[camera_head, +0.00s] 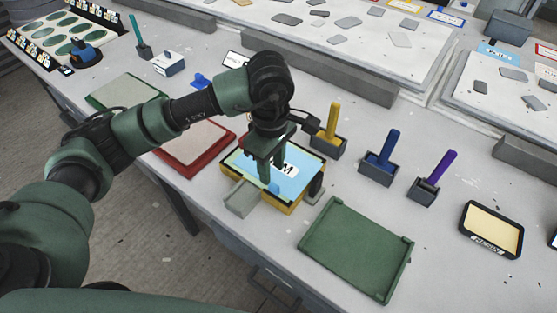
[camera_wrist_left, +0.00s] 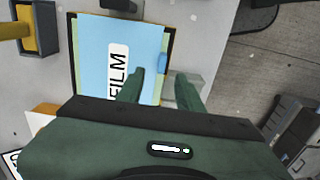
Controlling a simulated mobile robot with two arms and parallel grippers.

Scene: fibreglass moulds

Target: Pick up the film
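The film is a light blue sheet (camera_head: 298,179) with a white "FILM" label and a small blue tab (camera_head: 274,188) at its near edge. It lies in a black-rimmed yellow holder (camera_head: 286,208). In the left wrist view the film (camera_wrist_left: 95,52) fills the upper middle, with its tab (camera_wrist_left: 163,63) at the right edge. My left gripper (camera_head: 273,176) points down over the near part of the film, partly covering it and the label. Its two fingers (camera_wrist_left: 160,76) stand apart near the tab, with nothing visibly held. Whether they touch the film cannot be told. My right gripper is out of view.
A grey block (camera_head: 241,198) juts from the holder's near-left side. A red-framed tray (camera_head: 190,148) lies left, a green tray (camera_head: 357,248) right. Yellow (camera_head: 333,120), blue (camera_head: 389,145) and purple (camera_head: 441,168) handled tools stand in dark boxes behind and right.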

